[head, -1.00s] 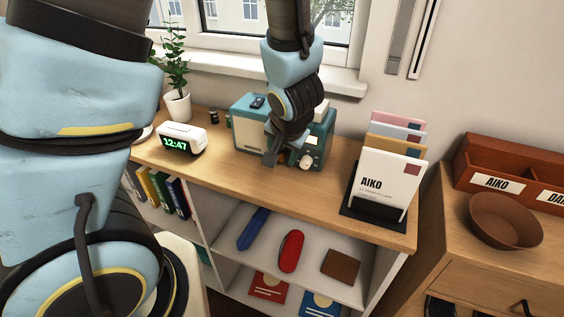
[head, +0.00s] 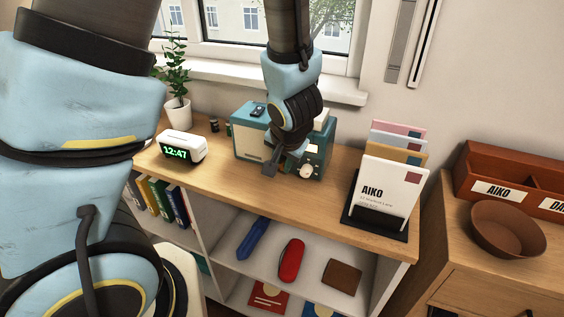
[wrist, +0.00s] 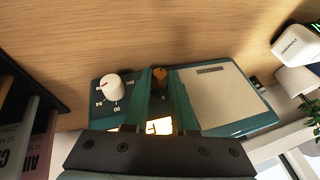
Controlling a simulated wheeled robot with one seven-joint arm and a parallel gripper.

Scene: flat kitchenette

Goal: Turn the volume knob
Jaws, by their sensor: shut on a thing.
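The radio (head: 250,139) is a teal box with a cream speaker panel, standing on the wooden shelf top below the window. In the wrist view the radio (wrist: 225,95) appears upside down. Its small orange-brown volume knob (wrist: 159,80) sits between the fingers of my gripper (wrist: 162,88), which is shut on it. The white tuning knob (wrist: 113,87), with numbers around it, is to the left of my fingers and apart from them. In the head view my gripper (head: 270,168) is at the radio's front and hides the volume knob; the white knob shows just right of it.
A white clock (head: 184,147) reading 12:47 and a potted plant (head: 177,110) stand left of the radio. A letter holder (head: 375,220) with envelopes stands to the right. The wood in front of the radio is clear. The window sill is behind.

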